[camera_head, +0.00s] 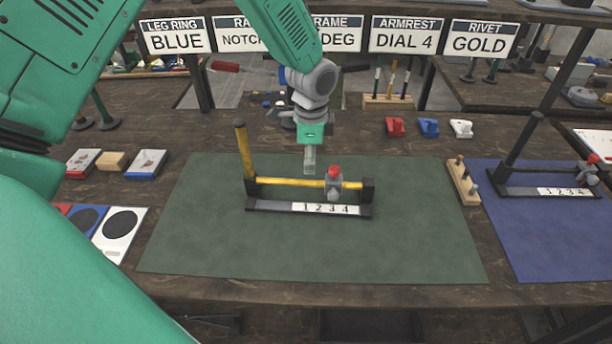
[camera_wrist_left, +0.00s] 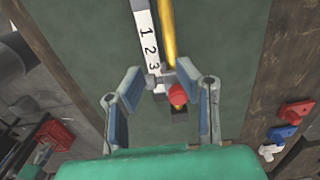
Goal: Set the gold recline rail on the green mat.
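The gold recline rail (camera_head: 287,182) lies level across the green mat (camera_head: 400,240), in black end blocks with a white strip numbered 1 to 4 along its front. A gold post stands at its left end, and a grey slider with a red knob (camera_head: 334,172) sits near its right end. My left gripper (camera_head: 309,160) is above the rail, left of the knob, pointing down. In the left wrist view, its two fingers (camera_wrist_left: 165,105) are spread apart, with the red knob (camera_wrist_left: 177,95) showing between them; contact cannot be told. My right gripper is not in view.
A wooden peg block (camera_head: 462,182) stands at the mat's right edge. A blue mat (camera_head: 545,245) with a black rail lies beyond it. Red, blue and white parts (camera_head: 428,127) sit behind. Boxes (camera_head: 146,163) and colour cards (camera_head: 120,228) lie left. The mat's front is clear.

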